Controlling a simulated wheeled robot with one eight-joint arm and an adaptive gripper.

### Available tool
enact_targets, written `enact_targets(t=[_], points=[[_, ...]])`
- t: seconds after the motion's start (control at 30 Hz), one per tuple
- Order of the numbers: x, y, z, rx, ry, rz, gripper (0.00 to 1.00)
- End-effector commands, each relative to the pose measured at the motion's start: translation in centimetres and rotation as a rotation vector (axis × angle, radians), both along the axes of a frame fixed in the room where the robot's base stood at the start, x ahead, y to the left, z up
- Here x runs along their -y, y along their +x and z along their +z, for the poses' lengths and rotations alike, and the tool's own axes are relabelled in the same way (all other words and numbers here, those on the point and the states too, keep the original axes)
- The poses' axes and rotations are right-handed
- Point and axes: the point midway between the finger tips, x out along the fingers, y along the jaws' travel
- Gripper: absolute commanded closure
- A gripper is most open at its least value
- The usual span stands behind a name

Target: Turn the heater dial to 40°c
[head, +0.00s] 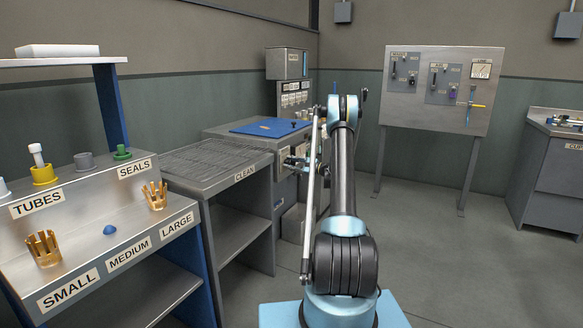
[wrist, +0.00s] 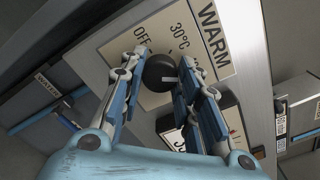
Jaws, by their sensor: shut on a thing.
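The heater dial (wrist: 160,71) is a round dark knob with a pale pointer mark, on a cream plate (wrist: 140,38) in the wrist view. In the head view my gripper (head: 291,162) is small at the front of the grey cabinet, and the dial cannot be made out.
A second label plate (wrist: 232,128) sits below the dial, partly behind the right finger. In the head view a blue mat (head: 262,127) lies on the cabinet top. The bench marked CLEAN (head: 215,160) stands to its left. Floor to the right is clear.

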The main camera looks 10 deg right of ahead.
Motion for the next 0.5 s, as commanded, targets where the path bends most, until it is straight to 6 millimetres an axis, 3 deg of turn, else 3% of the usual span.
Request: enact_targets(t=[0.27,0.3,0.37,0.4,0.5], points=[[-0.16,-0.19,-0.17,0.004,-0.008,0.005,0.94],[-0.16,-0.19,-0.18,0.005,-0.007,0.005,0.68],[-0.17,-0.2,-0.18,0.005,-0.007,0.005,0.54],[-0.16,-0.19,-0.17,0.005,-0.007,0.005,0.49],[-0.12,-0.14,-0.13,0.005,-0.007,0.003,0.49]])
